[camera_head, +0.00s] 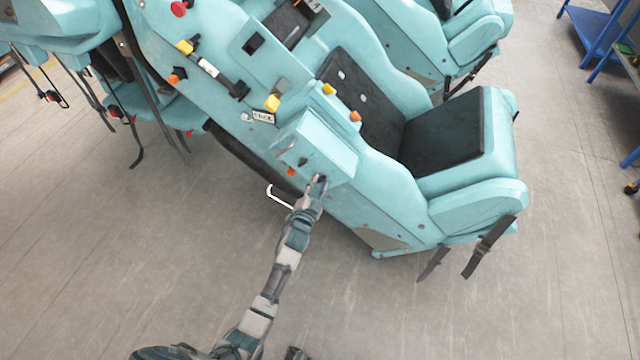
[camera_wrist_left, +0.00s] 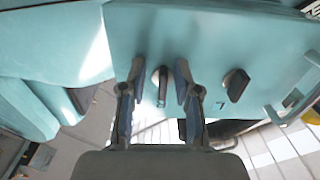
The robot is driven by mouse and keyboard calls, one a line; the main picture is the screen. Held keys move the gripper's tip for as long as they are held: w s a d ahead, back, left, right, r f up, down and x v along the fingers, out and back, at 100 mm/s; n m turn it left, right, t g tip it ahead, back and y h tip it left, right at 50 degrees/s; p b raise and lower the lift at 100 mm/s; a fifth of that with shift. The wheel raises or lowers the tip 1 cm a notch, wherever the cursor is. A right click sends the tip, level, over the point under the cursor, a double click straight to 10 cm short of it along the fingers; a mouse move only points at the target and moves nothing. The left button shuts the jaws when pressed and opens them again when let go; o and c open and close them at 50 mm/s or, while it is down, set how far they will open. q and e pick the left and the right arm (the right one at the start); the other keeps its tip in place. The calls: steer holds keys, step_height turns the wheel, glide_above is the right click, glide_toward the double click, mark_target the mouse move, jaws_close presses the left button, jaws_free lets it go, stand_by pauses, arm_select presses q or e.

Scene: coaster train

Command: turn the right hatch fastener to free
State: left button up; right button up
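A teal hatch box (camera_head: 322,145) stands out from the side of the coaster car. In the left wrist view its flat face (camera_wrist_left: 205,40) carries two dark fasteners. One fastener (camera_wrist_left: 160,82) stands upright between my fingers; the other (camera_wrist_left: 237,84) sits to the right, slightly tilted. My left gripper (camera_head: 319,181) is at the lower right part of the box in the head view. In the left wrist view the gripper (camera_wrist_left: 158,75) is open, its fingers on either side of the upright fastener with gaps visible. Contact cannot be told. My right gripper is not in view.
A white handle (camera_head: 279,197) sticks out left of my left gripper. An orange knob (camera_head: 291,171) is close by on the car. A black seat (camera_head: 450,130) is to the right, with straps (camera_head: 488,246) hanging below. The floor in front is clear.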

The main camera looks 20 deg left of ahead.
arm_select(q)
steer(key=s, duration=1.1)
steer(key=shift+s+a, duration=0.25)
steer(key=shift+s, duration=0.15)
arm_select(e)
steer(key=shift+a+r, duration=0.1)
arm_select(q)
steer(key=s+f+n+g+p, duration=0.15)
steer(key=s+f+g, duration=0.35)
steer(key=f, duration=0.6)
steer(key=s+f+n+g+p, duration=0.1)
steer(key=s+f+n+g, duration=0.15)
steer(key=s+f, duration=0.55)
steer(key=s+f+n+g+p, duration=0.1)
steer(key=s+f+g, duration=0.3)
steer(key=s+f, duration=0.4)
steer(key=s+a+f+n+g+p, duration=0.1)
steer(key=s+f+g, duration=0.4)
steer(key=s+f, duration=0.4)
steer(key=s, duration=0.6)
steer(key=shift+s+a+f+n, duration=0.2)
steer(key=shift+s+n, duration=0.1)
steer(key=shift+s, duration=0.1)
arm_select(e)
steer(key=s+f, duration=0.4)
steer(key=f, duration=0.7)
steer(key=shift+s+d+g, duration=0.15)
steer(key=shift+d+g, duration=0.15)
